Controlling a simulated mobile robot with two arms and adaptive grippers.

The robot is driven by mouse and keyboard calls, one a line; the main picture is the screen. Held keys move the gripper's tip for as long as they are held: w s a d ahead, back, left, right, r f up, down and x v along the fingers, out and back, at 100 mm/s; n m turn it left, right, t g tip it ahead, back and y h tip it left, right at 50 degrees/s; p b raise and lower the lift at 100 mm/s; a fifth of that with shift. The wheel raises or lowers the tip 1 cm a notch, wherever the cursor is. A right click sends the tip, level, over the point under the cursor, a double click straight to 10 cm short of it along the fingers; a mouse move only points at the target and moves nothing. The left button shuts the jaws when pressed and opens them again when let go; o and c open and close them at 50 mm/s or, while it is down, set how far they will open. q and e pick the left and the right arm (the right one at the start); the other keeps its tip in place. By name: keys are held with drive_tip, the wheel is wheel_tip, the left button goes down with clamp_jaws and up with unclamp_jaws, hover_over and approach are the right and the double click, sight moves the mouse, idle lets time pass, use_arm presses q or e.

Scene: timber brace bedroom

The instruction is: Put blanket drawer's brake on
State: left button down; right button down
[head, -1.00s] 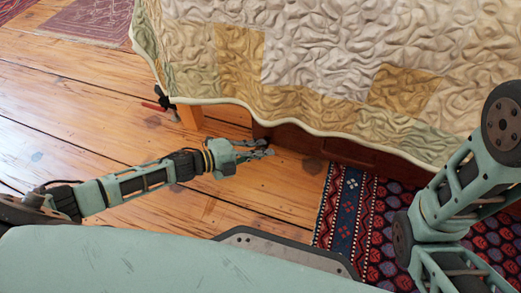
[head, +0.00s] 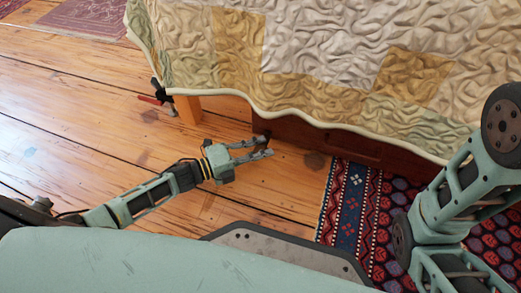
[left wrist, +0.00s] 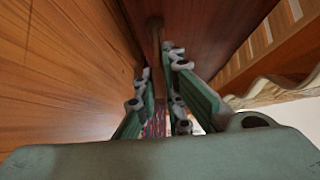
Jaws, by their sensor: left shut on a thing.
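The blanket drawer (head: 335,144) is a dark reddish-brown wooden front low under the bed, partly hidden by the quilt. My left gripper (head: 266,147) is at the drawer's left end, low over the floorboards. In the left wrist view my left gripper (left wrist: 156,66) has its fingers on either side of a slim brown bar (left wrist: 155,32), which seems to be the brake lever. The gripper is shut on it; the exact contact is hard to see. The brake's mount is hidden. My right gripper is out of view; only right arm links show.
A patchwork quilt (head: 330,65) hangs over the bed. A wooden bed leg (head: 187,109) and a red-handled clamp (head: 156,97) stand left of the drawer. A patterned rug (head: 345,205) lies at right. Bare floorboards (head: 90,130) are free at left.

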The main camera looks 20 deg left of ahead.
use_arm(q)
drive_tip(key=shift+f+m+t+h, duration=0.3)
drive_tip(key=shift+m+h, duration=0.1)
drive_tip(key=shift+m, duration=0.1)
drive_tip(key=c, duration=1.8)
unclamp_jaws()
drive_tip(key=shift+c, duration=0.2)
drive_tip(key=v, duration=1.2)
